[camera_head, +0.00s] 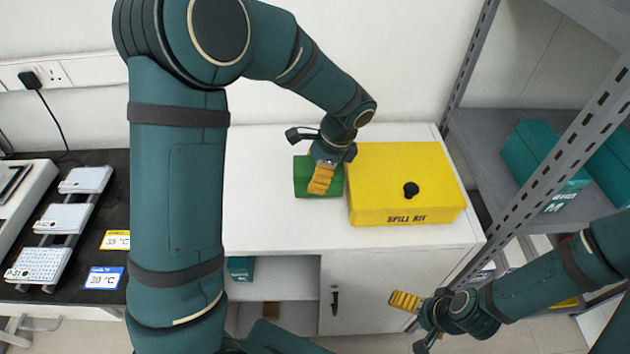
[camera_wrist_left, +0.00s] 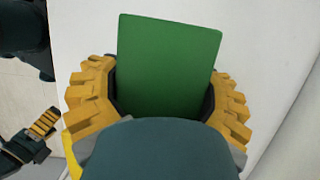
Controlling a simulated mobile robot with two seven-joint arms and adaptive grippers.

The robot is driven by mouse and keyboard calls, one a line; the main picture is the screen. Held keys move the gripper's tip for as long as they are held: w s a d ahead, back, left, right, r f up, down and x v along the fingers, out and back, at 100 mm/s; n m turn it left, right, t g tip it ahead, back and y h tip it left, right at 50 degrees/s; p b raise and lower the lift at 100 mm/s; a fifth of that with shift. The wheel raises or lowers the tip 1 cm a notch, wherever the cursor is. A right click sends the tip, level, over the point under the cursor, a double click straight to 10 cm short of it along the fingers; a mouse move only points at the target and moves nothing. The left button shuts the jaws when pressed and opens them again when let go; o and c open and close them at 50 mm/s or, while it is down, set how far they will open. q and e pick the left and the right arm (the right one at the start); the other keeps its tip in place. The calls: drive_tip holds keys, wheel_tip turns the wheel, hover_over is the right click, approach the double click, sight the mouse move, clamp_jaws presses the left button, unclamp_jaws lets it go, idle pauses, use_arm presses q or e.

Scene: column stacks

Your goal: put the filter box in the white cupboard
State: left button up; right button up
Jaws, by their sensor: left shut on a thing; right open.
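A green box (camera_head: 305,180), which I take to be the filter box, is on or just above the white cupboard's top, left of the yellow spill kit. My left gripper (camera_head: 322,178) is shut on it from above. In the left wrist view the green box (camera_wrist_left: 168,65) sits between both yellow fingers. I cannot tell whether it touches the top. The white cupboard (camera_head: 270,215) has an open compartment at lower left and a closed door (camera_head: 365,290) with a dark handle at right. My right gripper (camera_head: 415,322) is open and empty in front of the door.
The yellow spill kit box (camera_head: 405,185) stands close right of the green box. A teal box (camera_head: 240,268) shows in the open compartment. A grey shelf rack (camera_head: 480,135) with teal boxes stands at right. A black bench (camera_head: 105,215) with trays is at left.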

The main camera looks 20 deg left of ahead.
use_arm(q)
drive_tip(key=shift+f, duration=1.35)
drive_tip(key=shift+f, duration=0.1)
drive_tip(key=o, duration=1.2)
drive_tip(key=shift+c, duration=0.2)
